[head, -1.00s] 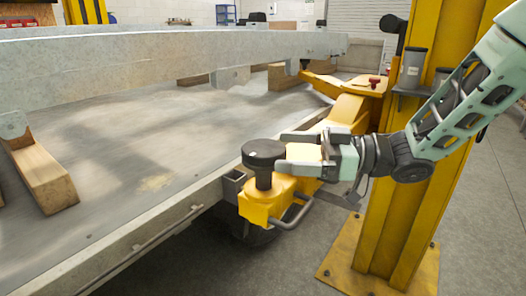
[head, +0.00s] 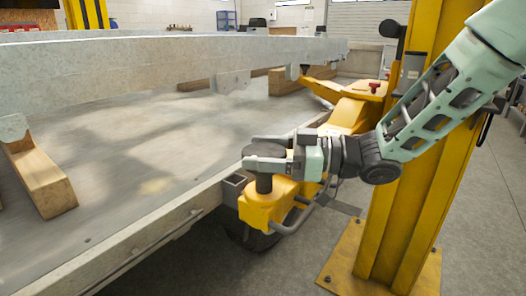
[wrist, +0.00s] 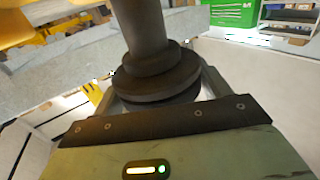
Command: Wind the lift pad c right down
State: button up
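The pad I take for lift pad c is a round dark disc (head: 264,149) on a dark post at the near end of a yellow lift arm (head: 262,207). The disc sits clear below the grey trailer rail. My gripper (head: 265,151) reaches in from the right, level with the disc, one finger on its far side and one on its near side. The fingers look closed against its rim. In the wrist view the disc (wrist: 156,78) and its post fill the space between the fingers; part of the rim is hidden by my gripper's body.
A bent grey handle (head: 298,215) sticks out of the lift arm below my gripper.

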jog(key=shift+m+t, duration=0.4)
jog(key=shift+t, duration=0.2)
